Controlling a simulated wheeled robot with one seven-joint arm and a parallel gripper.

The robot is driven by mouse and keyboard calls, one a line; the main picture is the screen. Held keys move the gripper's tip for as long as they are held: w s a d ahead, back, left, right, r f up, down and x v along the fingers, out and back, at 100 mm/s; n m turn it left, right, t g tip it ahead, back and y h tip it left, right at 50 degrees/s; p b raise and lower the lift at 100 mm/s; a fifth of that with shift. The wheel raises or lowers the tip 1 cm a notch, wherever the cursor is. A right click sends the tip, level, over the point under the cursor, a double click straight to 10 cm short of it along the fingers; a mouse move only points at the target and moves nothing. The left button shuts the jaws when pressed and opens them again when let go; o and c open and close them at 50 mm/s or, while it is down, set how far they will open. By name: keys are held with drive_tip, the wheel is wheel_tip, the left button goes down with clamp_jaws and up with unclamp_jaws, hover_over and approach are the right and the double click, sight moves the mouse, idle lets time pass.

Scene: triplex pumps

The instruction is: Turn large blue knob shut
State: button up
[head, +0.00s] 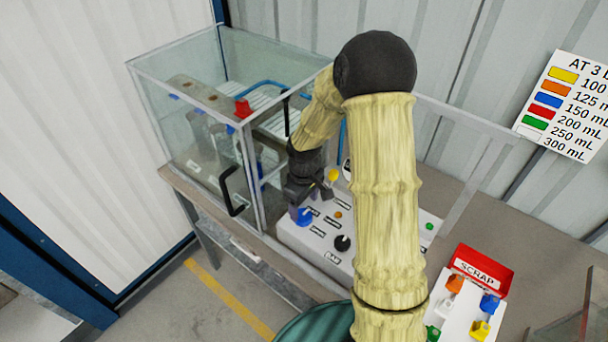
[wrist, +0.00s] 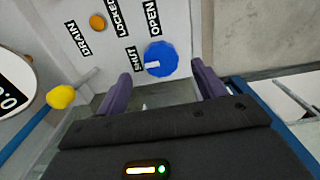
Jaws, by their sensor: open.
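The large blue knob (head: 304,217) is on the left end of the white control panel (head: 298,240), low in front of the glass case. In the wrist view the blue knob (wrist: 161,57) has a white mark on its left part, on the side of the "SHUT" label (wrist: 138,60). The "OPEN" label (wrist: 153,18) is above it. My gripper (head: 298,208) is over the knob; in the wrist view my gripper (wrist: 161,71) is open, one purple finger on each side with gaps. I cannot tell how high the fingertips are.
A red "SCRAP" bin (head: 482,270) is at the right.

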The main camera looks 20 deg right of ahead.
sight(304, 216)
wheel_tip(304, 216, up, 13)
drive_tip(key=b, duration=0.1)
drive_tip(key=shift+f, duration=0.2)
idle(0.4)
drive_tip(key=s+f+m+t, duration=0.2)
drive_tip(key=s+m, duration=0.5)
drive_tip(key=s, duration=0.7)
drive_tip(key=shift+t, duration=0.3)
drive_tip(key=shift+s+a, duration=0.1)
